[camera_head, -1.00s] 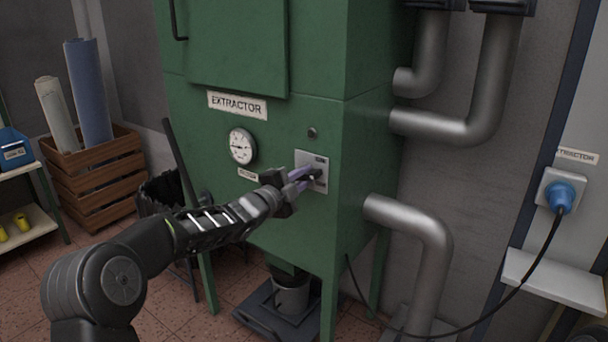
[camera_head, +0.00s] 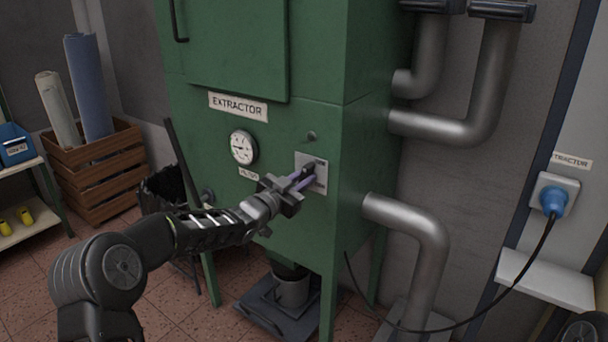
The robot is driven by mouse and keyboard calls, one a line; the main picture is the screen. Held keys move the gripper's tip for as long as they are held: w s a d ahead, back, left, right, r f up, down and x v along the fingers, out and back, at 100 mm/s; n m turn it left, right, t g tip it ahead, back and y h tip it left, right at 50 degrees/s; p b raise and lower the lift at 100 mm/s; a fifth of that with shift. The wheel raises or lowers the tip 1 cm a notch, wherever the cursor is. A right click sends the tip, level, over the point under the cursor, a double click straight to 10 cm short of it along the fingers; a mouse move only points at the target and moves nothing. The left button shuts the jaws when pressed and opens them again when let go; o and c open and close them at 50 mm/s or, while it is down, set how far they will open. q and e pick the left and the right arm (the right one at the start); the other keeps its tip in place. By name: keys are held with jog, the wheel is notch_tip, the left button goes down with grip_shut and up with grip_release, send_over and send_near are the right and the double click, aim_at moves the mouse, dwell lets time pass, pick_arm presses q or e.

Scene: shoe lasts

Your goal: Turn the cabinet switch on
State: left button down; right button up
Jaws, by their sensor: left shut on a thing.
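The green extractor cabinet (camera_head: 230,135) stands in the middle of the view, with an "EXTRACTOR" label on its front. I cannot read the marks on the plate. My right gripper is not in view.
A round gauge (camera_head: 243,148) sits left of the switch. Grey pipes (camera_head: 425,235) run along the cabinet's right side. A blue plug (camera_head: 554,199) is in a wall socket, its black cable hanging to the floor. A wooden crate (camera_head: 95,180) with rolls stands at the left.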

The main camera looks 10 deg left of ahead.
pick_arm(q)
jog(key=shift+f+n+p, duration=0.1)
jog(key=shift+n+p, duration=0.45)
jog(key=shift+n, duration=1.05)
jog(key=c, duration=1.4)
grip_release()
jog(key=shift+o, duration=0.2)
jog(key=b+v, duration=0.1)
jog(key=v, duration=0.7)
